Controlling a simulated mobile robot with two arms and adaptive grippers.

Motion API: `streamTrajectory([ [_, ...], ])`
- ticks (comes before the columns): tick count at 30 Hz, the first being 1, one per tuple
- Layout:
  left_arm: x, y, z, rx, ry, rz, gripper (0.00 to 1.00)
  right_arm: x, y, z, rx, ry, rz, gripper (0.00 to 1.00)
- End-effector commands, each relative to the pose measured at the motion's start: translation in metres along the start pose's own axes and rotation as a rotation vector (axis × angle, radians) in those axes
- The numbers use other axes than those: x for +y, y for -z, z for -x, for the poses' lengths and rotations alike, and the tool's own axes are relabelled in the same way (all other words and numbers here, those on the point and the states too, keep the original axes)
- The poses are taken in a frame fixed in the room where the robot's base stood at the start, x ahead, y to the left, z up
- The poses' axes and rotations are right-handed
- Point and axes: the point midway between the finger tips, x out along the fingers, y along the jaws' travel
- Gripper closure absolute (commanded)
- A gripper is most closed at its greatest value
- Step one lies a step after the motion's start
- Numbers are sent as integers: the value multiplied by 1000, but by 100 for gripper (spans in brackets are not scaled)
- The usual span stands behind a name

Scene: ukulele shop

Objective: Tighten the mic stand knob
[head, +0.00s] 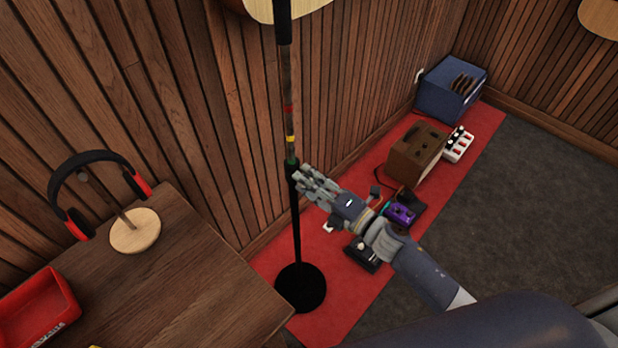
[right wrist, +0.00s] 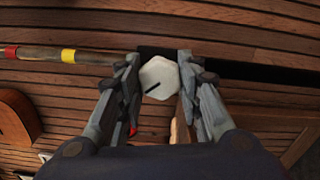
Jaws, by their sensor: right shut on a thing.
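The mic stand (head: 297,220) stands upright on a round black base (head: 300,288), with red, yellow and green bands on its upper pole. My right gripper (head: 300,180) reaches the pole just below the green band. In the right wrist view, the mic stand knob (right wrist: 159,77) is a pale hexagon with a dark line across it. My right gripper's fingers (right wrist: 158,80) are shut on the knob, one on each side. In the head view the gripper hides the knob. My left gripper is in neither view.
A wooden table (head: 190,285) with headphones on a stand (head: 135,230) and a red tray (head: 38,308) is at the left. Pedals (head: 400,212), a brown box (head: 418,153) and a blue crate (head: 450,92) sit on the red mat (head: 375,165). The grey floor at right is clear.

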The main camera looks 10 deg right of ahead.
Motion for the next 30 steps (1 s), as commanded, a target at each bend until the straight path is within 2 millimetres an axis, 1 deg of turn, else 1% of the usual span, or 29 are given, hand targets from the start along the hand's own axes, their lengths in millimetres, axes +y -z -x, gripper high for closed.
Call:
streamTrajectory([
  [1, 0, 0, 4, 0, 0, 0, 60, 3, -2, 0, -3, 0, -45, 91],
  [15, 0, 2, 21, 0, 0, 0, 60, 2, -2, 0, -2, -1, -467, 91],
  [24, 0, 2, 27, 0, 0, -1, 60, 1, -2, 0, -3, -1, -641, 91],
  [30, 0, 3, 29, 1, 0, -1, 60, 1, -2, 0, -2, -1, -698, 91],
])
